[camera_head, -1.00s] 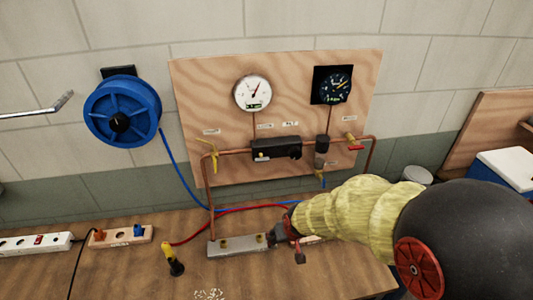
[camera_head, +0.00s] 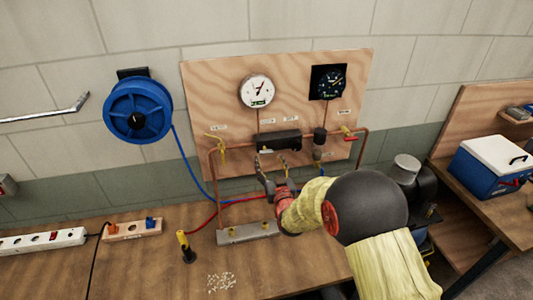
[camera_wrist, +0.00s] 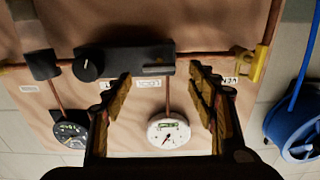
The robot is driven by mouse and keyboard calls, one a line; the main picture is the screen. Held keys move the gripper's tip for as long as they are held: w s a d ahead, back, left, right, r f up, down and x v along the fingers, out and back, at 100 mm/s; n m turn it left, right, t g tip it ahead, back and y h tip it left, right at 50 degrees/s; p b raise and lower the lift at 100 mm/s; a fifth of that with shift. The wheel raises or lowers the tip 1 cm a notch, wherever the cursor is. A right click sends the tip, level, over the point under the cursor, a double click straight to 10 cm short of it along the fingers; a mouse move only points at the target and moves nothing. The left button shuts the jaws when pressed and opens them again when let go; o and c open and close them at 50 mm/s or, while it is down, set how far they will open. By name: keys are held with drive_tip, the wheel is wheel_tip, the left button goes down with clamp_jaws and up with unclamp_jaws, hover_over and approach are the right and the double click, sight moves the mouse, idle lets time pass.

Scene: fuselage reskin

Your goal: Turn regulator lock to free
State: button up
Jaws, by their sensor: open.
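A black box-shaped regulator unit (camera_head: 278,142) is fixed on the copper pipe of the plywood panel (camera_head: 215,90). In the wrist view, which is upside down, the black unit (camera_wrist: 140,58) carries a round knob (camera_wrist: 88,68) with a white mark. I cannot tell which part is the lock or its setting. My gripper (camera_head: 271,166) is open and empty, just below and in front of the unit in the head view. In the wrist view its fingers (camera_wrist: 162,88) are spread apart, with no visible contact; the knob is left of both fingers.
A white gauge (camera_head: 256,91) and a black gauge (camera_head: 327,82) are above. A yellow valve handle (camera_head: 220,146) is at left, a red one (camera_head: 349,136) at right. A metal block (camera_head: 248,233) and hoses lie on the bench. A blue reel (camera_head: 138,108) hangs left.

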sight(266, 151)
drive_tip(key=x, duration=0.6)
drive_tip(key=shift+w+f, duration=0.15)
drive_tip(key=shift+w, duration=0.05)
drive_tip(key=shift+c, duration=1)
drive_tip(key=c, duration=1)
